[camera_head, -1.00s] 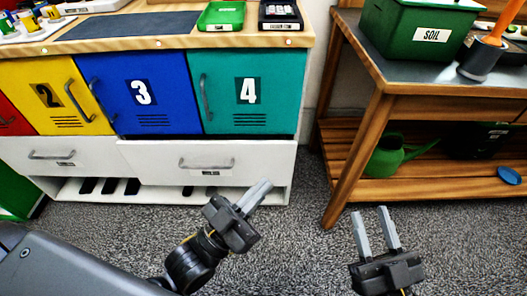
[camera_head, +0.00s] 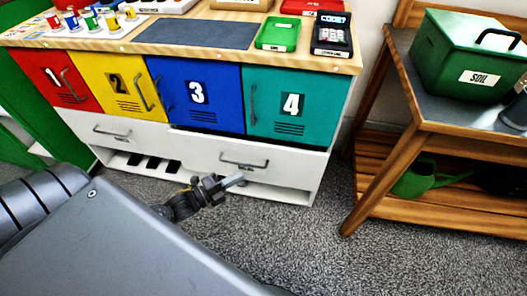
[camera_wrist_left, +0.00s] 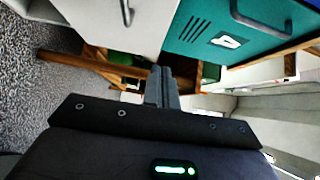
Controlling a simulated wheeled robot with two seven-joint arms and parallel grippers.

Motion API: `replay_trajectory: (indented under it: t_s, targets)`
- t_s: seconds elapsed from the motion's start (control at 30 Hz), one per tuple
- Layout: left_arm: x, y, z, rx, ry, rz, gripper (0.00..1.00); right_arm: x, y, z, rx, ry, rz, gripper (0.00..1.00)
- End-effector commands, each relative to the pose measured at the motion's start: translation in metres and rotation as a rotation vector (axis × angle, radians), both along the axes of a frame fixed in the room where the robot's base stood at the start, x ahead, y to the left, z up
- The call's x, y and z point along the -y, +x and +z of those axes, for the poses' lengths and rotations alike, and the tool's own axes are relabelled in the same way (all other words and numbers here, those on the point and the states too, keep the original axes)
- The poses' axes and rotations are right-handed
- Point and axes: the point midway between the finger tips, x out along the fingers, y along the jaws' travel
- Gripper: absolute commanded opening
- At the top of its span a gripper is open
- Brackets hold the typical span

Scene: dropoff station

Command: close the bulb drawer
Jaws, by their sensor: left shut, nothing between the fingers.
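The wide white drawer (camera_head: 290,163) under lockers 3 and 4 stands slightly out, with a dark gap along its top edge. It has a grey bar handle (camera_head: 243,162) and a small label too small to read. My left gripper (camera_head: 236,180) is shut and empty, just below the handle in the head view; whether it touches the drawer I cannot tell. In the left wrist view the shut fingers (camera_wrist_left: 161,88) point toward open space below the white drawer front (camera_wrist_left: 100,18) and teal door (camera_wrist_left: 240,40). My right gripper is out of view.
A second white drawer (camera_head: 85,125) sits to the left, with its front looking flush. Above are red, yellow, blue and teal (camera_head: 325,100) lockers. A wooden bench (camera_head: 385,190) with a green soil bin (camera_head: 455,65) stands right. Grey carpet (camera_head: 300,240) lies clear in front.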

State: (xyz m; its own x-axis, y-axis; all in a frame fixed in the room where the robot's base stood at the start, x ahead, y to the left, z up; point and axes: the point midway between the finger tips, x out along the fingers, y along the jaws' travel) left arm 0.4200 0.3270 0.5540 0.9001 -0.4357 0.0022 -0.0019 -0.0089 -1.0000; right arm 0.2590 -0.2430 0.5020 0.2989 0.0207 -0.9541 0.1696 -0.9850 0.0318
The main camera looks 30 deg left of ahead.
Motion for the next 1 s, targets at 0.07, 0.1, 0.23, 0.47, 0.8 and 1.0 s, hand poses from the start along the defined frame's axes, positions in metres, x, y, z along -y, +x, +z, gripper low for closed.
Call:
replay_trajectory:
  t_s: [0.07,0.1,0.23,0.47,0.8,1.0]
  targets:
    - [-0.003,0.000,-0.001,0.003,0.014,0.002,0.00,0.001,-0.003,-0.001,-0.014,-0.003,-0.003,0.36]
    - [-0.003,0.001,-0.001,0.004,0.015,0.002,0.00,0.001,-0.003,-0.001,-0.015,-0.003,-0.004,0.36]
    - [0.000,0.006,-0.001,0.005,0.011,0.002,0.00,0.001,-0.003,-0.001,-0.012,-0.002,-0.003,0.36]
    - [0.017,0.041,-0.001,0.006,0.008,0.002,0.00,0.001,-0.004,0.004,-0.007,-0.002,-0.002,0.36]
    - [0.039,0.101,-0.001,0.005,0.011,0.003,0.00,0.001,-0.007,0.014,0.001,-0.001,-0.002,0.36]
    - [0.031,0.121,-0.001,0.002,0.009,0.001,0.00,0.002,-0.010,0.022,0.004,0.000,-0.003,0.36]
